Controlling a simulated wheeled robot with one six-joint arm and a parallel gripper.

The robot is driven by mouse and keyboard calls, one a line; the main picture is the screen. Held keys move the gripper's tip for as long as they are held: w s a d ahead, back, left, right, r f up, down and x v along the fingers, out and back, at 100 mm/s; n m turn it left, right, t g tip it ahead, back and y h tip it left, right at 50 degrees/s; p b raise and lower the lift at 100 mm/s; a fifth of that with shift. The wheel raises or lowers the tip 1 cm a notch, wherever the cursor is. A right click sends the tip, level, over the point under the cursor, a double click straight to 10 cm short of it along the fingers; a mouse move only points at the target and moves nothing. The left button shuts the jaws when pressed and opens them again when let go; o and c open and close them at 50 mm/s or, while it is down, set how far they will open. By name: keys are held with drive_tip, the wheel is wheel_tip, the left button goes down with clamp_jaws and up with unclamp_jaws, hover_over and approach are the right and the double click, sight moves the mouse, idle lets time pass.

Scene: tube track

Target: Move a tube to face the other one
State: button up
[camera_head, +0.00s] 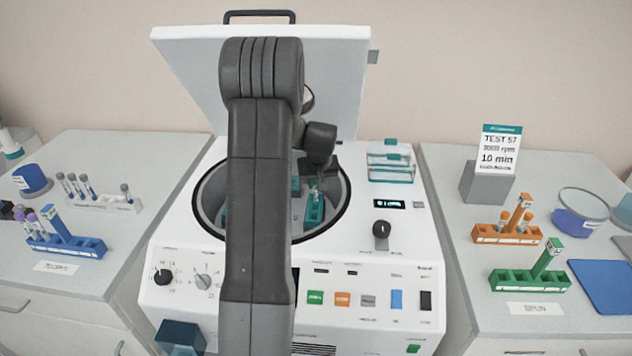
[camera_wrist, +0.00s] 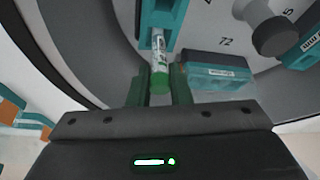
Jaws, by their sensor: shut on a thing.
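My gripper (camera_head: 315,180) is inside the open centrifuge bowl (camera_head: 342,208), on its right side. In the wrist view my gripper (camera_wrist: 158,82) is shut on a green-capped tube (camera_wrist: 158,65) with a white label. The tube's far end meets a teal rotor bucket (camera_wrist: 160,15); I cannot tell how deep it sits. Another teal bucket with a label (camera_wrist: 220,76) lies to the right of the tube, and one more (camera_wrist: 305,48) is at the right edge. The other tube cannot be made out; my arm hides much of the bowl in the head view.
The centrifuge lid (camera_head: 190,50) stands open behind. A clear box with teal parts (camera_head: 391,162) sits at the machine's back right. A blue rack (camera_head: 90,247) is on the left counter; an orange rack (camera_head: 488,236) and a green rack (camera_head: 515,281) are on the right.

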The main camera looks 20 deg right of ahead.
drive_tip(key=shift+f, duration=0.1)
drive_tip(key=o, duration=0.8)
drive_tip(key=b+v, duration=0.1)
drive_tip(key=v, duration=1.3)
drive_tip(key=shift+w, duration=0.15)
drive_tip(key=shift+f, duration=0.1)
